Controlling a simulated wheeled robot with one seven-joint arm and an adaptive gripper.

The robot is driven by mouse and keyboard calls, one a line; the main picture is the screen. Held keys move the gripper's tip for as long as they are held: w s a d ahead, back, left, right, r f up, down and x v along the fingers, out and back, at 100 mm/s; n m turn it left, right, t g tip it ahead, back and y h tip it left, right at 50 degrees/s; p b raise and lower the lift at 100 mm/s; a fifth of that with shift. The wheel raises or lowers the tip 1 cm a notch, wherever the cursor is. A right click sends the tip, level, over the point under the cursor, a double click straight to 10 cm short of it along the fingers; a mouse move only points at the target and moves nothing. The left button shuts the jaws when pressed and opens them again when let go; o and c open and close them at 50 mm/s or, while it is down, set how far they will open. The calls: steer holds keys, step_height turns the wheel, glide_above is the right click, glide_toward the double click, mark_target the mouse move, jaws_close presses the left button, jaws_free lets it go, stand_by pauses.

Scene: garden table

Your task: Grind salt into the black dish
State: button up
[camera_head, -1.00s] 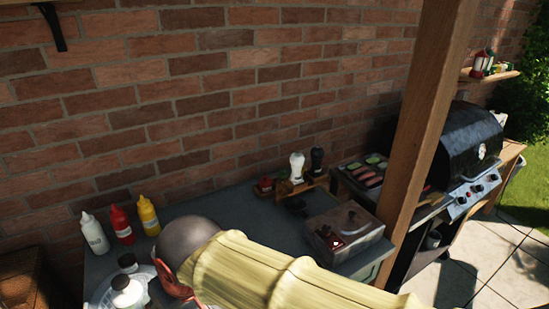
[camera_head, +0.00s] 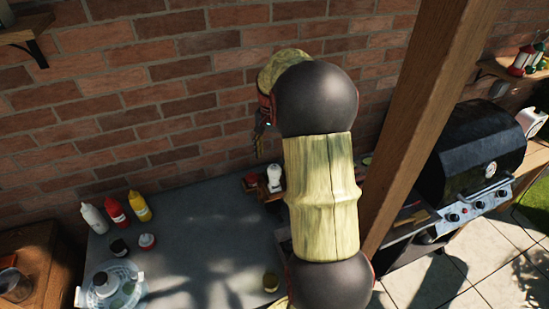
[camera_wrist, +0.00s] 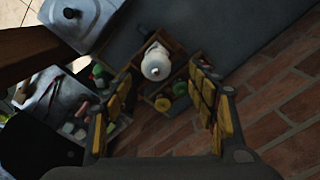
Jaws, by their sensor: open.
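A white grinder (camera_head: 274,178) stands upright in a small wooden rack (camera_head: 254,190) against the brick wall. In the wrist view the white grinder (camera_wrist: 156,63) is seen from above, near the gap between my fingers. My gripper (camera_head: 262,140) is above the rack, pointing down, with nothing between its fingers. Its fingers (camera_wrist: 163,85) are spread in the wrist view. The black dish cannot be made out; my arm covers the worktop right of the rack in the head view.
Sauce bottles, white (camera_head: 94,218), red (camera_head: 116,209) and yellow (camera_head: 139,206), stand at the back left. Small jars (camera_head: 147,242) and a glass container (camera_head: 110,285) are near them. A wooden post (camera_head: 420,120) and a grill (camera_head: 470,150) stand right. The worktop's middle (camera_head: 205,235) is clear.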

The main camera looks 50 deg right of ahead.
mark_target(274, 167)
steer(key=shift+s+d+f, duration=0.15)
steer(key=shift+d, duration=0.45)
steer(key=shift+d+f, duration=0.1)
steer(key=shift+f, duration=0.2)
step_height(274, 167, down, 7)
steer(key=shift+f, duration=0.15)
steer(key=shift+c, duration=0.8)
steer(key=c, duration=1)
